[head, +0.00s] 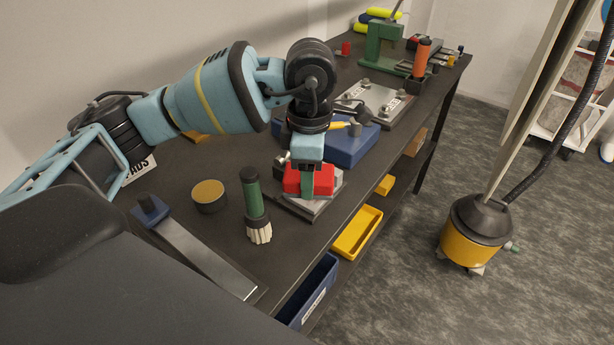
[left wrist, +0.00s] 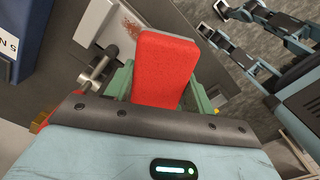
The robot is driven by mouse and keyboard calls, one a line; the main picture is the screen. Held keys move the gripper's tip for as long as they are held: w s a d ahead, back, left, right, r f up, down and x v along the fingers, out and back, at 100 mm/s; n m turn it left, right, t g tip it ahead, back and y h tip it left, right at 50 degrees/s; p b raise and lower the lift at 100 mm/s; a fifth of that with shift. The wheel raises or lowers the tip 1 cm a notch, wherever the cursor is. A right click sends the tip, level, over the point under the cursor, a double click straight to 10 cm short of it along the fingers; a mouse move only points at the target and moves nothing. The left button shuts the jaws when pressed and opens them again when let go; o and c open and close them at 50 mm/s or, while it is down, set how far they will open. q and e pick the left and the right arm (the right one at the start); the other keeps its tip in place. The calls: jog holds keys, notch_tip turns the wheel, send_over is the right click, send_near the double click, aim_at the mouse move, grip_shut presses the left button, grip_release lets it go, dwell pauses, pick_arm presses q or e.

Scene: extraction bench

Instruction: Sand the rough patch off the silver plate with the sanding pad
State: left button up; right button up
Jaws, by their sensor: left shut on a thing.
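My left gripper (head: 309,184) is shut on the red sanding pad (head: 297,182), with its green fingers on either side of it. The red pad also fills the middle of the left wrist view (left wrist: 164,68). The silver plate (head: 318,208) lies below the pad on the bench, partly hidden by pad and gripper. In the left wrist view a brownish rough patch (left wrist: 131,24) shows on the plate, partly beside and beyond the pad. Whether the pad touches the plate, I cannot tell. My right gripper cannot be made out.
A metal clamp (left wrist: 97,73) stands close beside the pad. A blue case (head: 345,148) is just behind. A green-handled brush (head: 252,196), a round tin (head: 208,194) and a flat metal tool (head: 205,257) lie to the left.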

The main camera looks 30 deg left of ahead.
pick_arm(q)
jog(key=n, duration=0.2)
jog(key=r+n, duration=0.1)
jog(key=n, duration=0.3)
jog(key=shift+w+r, duration=0.25)
jog(key=shift+r, duration=0.15)
jog(key=n, duration=0.1)
jog(key=r+n, duration=0.1)
jog(key=n, duration=0.1)
jog(key=shift+w+n+p, duration=0.15)
jog(key=shift+n+p, duration=0.15)
jog(key=shift+p, duration=0.05)
jog(key=shift+a+r+n, duration=0.1)
jog(key=shift+r+n, duration=0.05)
jog(key=shift+n, duration=0.95)
pick_arm(e)
jog(key=shift+w+r, duration=0.6)
jog(key=shift+r, duration=0.1)
jog(key=shift+r, duration=0.1)
